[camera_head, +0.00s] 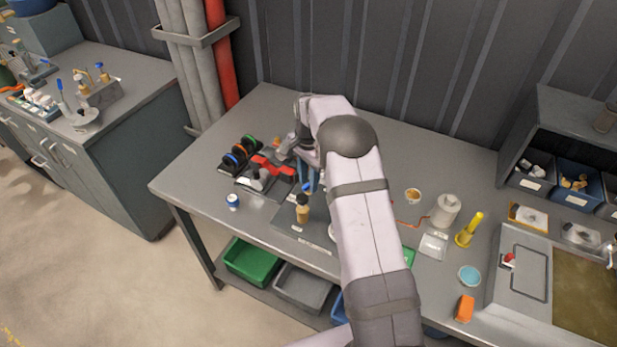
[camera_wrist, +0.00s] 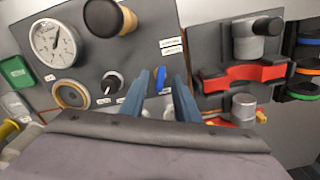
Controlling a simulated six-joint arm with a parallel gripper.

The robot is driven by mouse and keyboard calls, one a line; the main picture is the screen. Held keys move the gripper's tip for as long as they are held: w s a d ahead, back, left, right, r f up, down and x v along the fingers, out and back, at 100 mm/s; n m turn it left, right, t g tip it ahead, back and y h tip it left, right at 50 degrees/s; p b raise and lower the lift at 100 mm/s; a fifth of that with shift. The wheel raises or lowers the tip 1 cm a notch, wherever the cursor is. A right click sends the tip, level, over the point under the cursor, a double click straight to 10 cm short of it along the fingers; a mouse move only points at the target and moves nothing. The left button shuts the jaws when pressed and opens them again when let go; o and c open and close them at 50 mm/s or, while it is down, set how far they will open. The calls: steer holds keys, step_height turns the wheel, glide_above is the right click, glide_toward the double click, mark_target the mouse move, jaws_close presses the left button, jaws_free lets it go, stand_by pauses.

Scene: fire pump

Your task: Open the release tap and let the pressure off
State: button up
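In the wrist view, a small blue tap lever (camera_wrist: 160,79) stands on a dark grey panel (camera_wrist: 100,68). I take it for the release tap, but its labels are too small to read. My gripper (camera_wrist: 162,76) is open, its two blue-grey fingers apart with the lever showing between their tips. I cannot tell whether either finger touches it. A white round pressure gauge (camera_wrist: 55,43) has its dark needle pointing up and slightly right. In the head view, my gripper (camera_head: 307,172) is over the panel, partly hidden by my arm.
A red clamp-like part (camera_wrist: 244,74) is on the right. A blue-capped jar (camera_head: 232,201) stands front left on the bench (camera_head: 195,180).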

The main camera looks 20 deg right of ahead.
steer(key=shift+f, duration=0.1)
jaws_close()
steer(key=n+b, duration=0.1)
steer(key=n, duration=0.3)
steer(key=shift+n, duration=0.3)
jaws_free()
stand_by(0.3)
steer(key=shift+r+b, duration=1.3)
steer(key=shift+r, duration=2.45)
